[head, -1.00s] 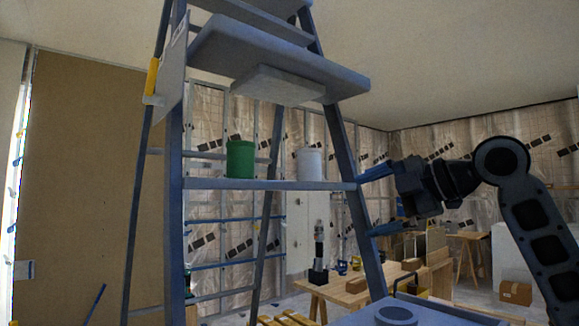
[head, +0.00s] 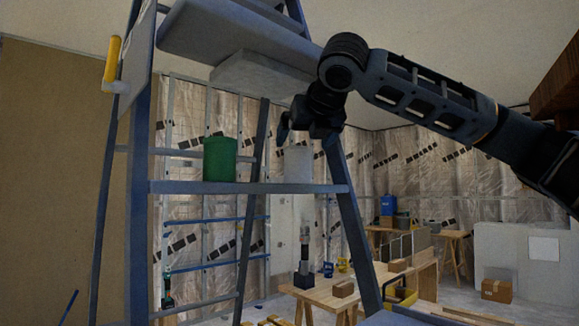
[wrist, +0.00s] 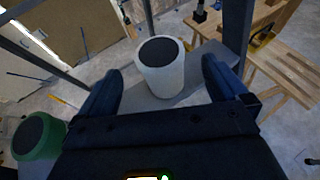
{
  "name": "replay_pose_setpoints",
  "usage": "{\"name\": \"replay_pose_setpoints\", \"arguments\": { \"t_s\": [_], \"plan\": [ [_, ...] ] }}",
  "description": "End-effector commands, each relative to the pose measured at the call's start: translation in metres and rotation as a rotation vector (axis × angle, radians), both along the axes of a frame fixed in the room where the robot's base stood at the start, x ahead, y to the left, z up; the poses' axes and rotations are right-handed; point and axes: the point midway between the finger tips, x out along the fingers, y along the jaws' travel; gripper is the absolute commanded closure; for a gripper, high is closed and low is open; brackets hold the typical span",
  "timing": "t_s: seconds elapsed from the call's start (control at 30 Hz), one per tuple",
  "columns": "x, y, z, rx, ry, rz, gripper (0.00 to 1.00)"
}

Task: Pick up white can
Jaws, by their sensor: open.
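The white can (head: 298,166) stands upright on the ladder's shelf step (head: 240,188), to the right of a green can (head: 220,159). My gripper (head: 306,124) is over the white can in the head view, with its fingers pointing down and partly in front of the ladder's right leg. In the wrist view the white can (wrist: 161,68) shows its dark top just beyond and between the two open fingers (wrist: 160,88), with nothing held. The green can (wrist: 38,137) is at the lower left there, outside the left finger.
A thick upper platform (head: 235,40) of the ladder overhangs the shelf close to my arm. The ladder's right leg (head: 352,215) rises beside the white can. A wooden workbench (head: 340,295) with tools stands lower behind. A brown wooden piece (head: 560,85) is at the right edge.

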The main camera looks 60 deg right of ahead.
Motion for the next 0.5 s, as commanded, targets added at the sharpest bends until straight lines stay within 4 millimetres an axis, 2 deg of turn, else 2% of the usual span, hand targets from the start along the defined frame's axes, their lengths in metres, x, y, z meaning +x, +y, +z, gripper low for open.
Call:
{"name": "replay_pose_setpoints", "arguments": {
  "t_s": [0.37, 0.5],
  "plan": [
    [0.025, -0.023, -0.013, -0.001, 0.002, -0.001, 0.0],
    [0.04, -0.036, -0.022, 0.0, 0.001, -0.002, 0.0]
  ]
}}
